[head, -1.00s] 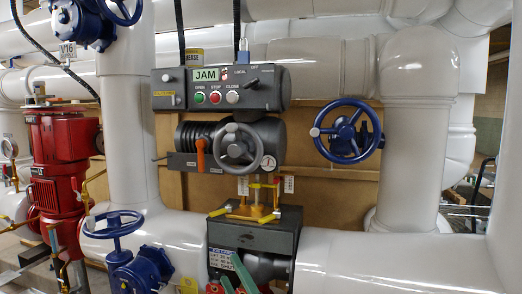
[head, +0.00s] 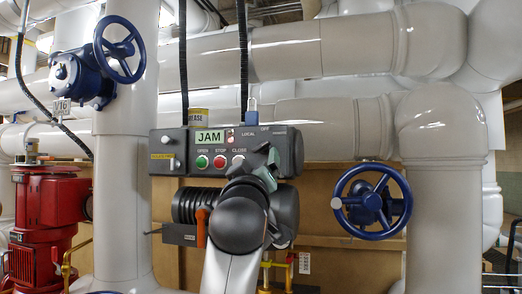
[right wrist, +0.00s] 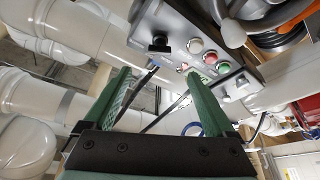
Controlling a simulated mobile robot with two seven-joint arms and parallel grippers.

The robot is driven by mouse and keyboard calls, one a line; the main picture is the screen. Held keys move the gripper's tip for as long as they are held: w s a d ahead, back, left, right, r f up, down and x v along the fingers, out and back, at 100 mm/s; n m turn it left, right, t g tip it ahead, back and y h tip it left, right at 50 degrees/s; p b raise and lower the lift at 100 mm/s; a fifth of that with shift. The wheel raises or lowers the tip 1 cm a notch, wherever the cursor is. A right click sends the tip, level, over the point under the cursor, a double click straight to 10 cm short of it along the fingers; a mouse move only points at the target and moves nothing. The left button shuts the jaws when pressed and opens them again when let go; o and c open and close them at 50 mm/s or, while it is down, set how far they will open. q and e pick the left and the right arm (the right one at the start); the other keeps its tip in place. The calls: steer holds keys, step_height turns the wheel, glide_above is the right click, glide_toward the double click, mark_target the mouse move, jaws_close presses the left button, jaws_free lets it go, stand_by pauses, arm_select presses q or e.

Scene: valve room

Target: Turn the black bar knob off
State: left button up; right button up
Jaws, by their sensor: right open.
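The grey control box (head: 170,150) carries a JAM display, a green button (head: 202,162), a red button (head: 220,161) and a white button (head: 238,160). In the right wrist view the black bar knob (right wrist: 160,44) sits on the box face beside the white button (right wrist: 195,46). In the head view my right gripper hides the knob. My right gripper (head: 268,168) is in front of the box's right part. Its green fingers are open and empty (right wrist: 158,74), with the knob beyond the gap between them, apart from both. My left gripper is out of view.
An orange lever (head: 201,228) hangs below the box, beside my right arm. A blue handwheel (head: 372,202) stands to the right, another (head: 119,50) at upper left. A red machine (head: 45,225) is at left. Large white pipes surround the box.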

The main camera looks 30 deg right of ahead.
mark_target(261, 148)
steer(key=p+x, duration=0.4)
steer(key=x, duration=0.6)
steer(key=shift+w+d+r, duration=0.15)
steer(key=shift+r, duration=0.1)
steer(key=shift+p+x, duration=0.4)
steer(key=shift+x, duration=0.4)
steer(key=shift+f, duration=0.1)
steer(key=c, duration=1.4)
